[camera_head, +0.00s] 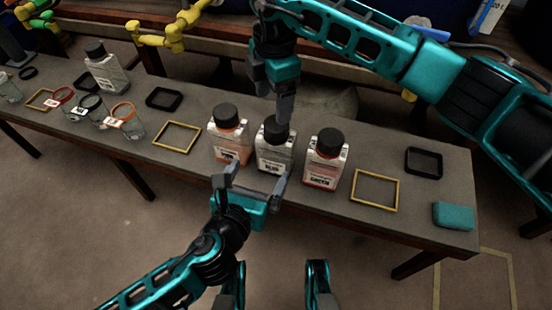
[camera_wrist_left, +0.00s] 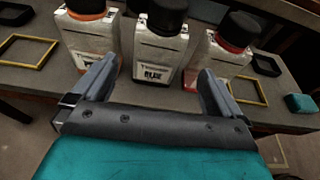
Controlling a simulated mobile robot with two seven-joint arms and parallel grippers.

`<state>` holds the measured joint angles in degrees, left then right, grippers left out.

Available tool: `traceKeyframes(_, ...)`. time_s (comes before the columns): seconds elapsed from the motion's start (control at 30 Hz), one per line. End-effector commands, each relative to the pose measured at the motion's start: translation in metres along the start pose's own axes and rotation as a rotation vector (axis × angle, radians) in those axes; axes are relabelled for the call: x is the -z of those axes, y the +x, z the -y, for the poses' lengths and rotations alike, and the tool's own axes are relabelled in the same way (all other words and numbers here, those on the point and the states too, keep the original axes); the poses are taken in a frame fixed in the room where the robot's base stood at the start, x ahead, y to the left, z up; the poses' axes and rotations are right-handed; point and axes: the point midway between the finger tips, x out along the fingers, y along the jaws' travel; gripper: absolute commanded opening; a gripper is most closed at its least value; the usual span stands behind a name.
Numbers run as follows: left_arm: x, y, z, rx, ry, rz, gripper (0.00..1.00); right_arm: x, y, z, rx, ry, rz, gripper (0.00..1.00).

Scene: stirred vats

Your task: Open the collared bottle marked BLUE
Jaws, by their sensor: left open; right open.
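The bottle marked BLUE (camera_head: 273,157) stands upright on the table, the middle one of three, its black cap (camera_head: 274,127) on. In the left wrist view the BLUE bottle (camera_wrist_left: 158,55) is straight ahead, its label facing me. My left gripper (camera_head: 254,178) is open in front of it, one finger toward each side, with no visible contact. In the left wrist view its open fingers (camera_wrist_left: 158,82) frame the bottle's lower part. My right gripper (camera_head: 280,104) is open and points down from above, close over the black cap; whether it touches the cap I cannot tell.
An orange-collared bottle (camera_head: 229,142) stands close on the left, the red-collared GREEN bottle (camera_head: 324,166) close on the right. Yellow frames (camera_head: 177,123) (camera_head: 375,205), black trays (camera_head: 164,98) (camera_head: 423,177), a teal block (camera_head: 453,214) and tagged glass vessels (camera_head: 126,124) lie farther along the table.

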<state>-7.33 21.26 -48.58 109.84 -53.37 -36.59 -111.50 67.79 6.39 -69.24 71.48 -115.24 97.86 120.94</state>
Motion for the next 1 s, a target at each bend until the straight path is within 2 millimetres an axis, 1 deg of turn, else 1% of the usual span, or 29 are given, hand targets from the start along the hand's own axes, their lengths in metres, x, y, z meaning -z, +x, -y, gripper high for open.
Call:
traceKeyframes(0.07, 0.000, 0.004, 0.000, 0.000, 0.026, 0.006, 1.00, -0.007, -0.002, -0.001, -0.001, 0.019, 0.035, 0.79)
traceKeyframes(0.17, 0.000, 0.013, 0.000, -0.001, 0.031, 0.006, 1.00, -0.008, -0.003, -0.001, 0.000, 0.025, 0.042, 0.79)
traceKeyframes(0.27, -0.002, 0.028, 0.001, 0.000, 0.028, 0.007, 1.00, -0.008, -0.003, -0.001, 0.000, 0.023, 0.039, 0.79)
traceKeyframes(0.5, -0.001, 0.075, 0.001, -0.001, 0.025, 0.006, 1.00, -0.007, -0.003, -0.001, 0.000, 0.022, 0.036, 0.79)
traceKeyframes(0.7, -0.002, 0.107, 0.001, 0.000, 0.024, 0.005, 1.00, -0.007, -0.003, -0.001, 0.000, 0.021, 0.035, 0.79)
traceKeyframes(0.83, -0.001, 0.120, 0.001, -0.001, 0.025, 0.006, 1.00, -0.007, -0.003, -0.001, 0.000, 0.021, 0.035, 0.79)
traceKeyframes(1.0, -0.001, 0.128, 0.001, 0.000, 0.024, 0.004, 1.00, -0.007, -0.003, -0.001, 0.000, 0.021, 0.035, 0.79)
